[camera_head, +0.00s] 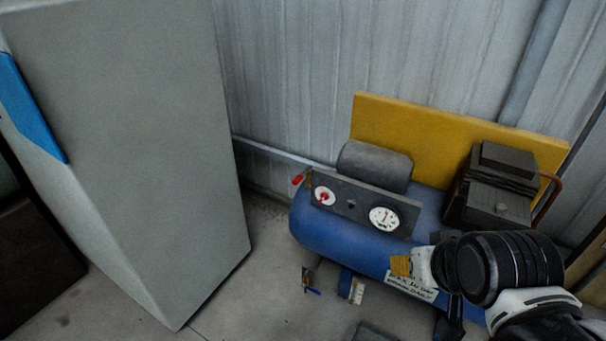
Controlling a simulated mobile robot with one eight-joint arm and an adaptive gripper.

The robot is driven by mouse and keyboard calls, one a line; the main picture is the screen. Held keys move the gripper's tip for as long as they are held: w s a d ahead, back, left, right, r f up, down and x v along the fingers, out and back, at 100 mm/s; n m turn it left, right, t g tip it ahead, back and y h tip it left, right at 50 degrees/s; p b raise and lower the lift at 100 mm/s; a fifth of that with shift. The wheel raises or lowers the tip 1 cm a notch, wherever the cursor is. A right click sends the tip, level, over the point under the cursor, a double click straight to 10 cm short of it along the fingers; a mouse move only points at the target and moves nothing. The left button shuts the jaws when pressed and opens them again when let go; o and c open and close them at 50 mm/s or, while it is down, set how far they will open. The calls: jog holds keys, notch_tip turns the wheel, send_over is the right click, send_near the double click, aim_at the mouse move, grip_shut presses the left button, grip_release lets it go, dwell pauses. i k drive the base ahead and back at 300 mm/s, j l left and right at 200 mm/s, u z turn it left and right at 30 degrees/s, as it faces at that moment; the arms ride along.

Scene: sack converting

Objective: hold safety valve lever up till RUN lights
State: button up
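A blue air compressor tank (330,234) lies along the wall. A small red lever (298,180) on a brass fitting sticks out at its upper left end; it may be the safety valve lever. A dark panel on the tank (337,208) carries a red-and-white dial (324,196), a small dark round part (351,204) and a white gauge (384,218). No lit RUN lamp shows. My gripper (425,281) is at the lower right, in front of the tank's right part and well apart from the red lever. My black wrist hides much of it, so its fingers are unclear.
A tall grey cabinet (135,140) with a blue strip stands at left. A grey motor (374,167), a dark pump (492,187) and a yellow guard (450,131) sit on the tank. A yellow-handled drain valve (308,280) hangs below. Floor between cabinet and tank is clear.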

aim_at(298, 178)
jog(key=i+z, duration=0.25)
jog(key=i, duration=0.95)
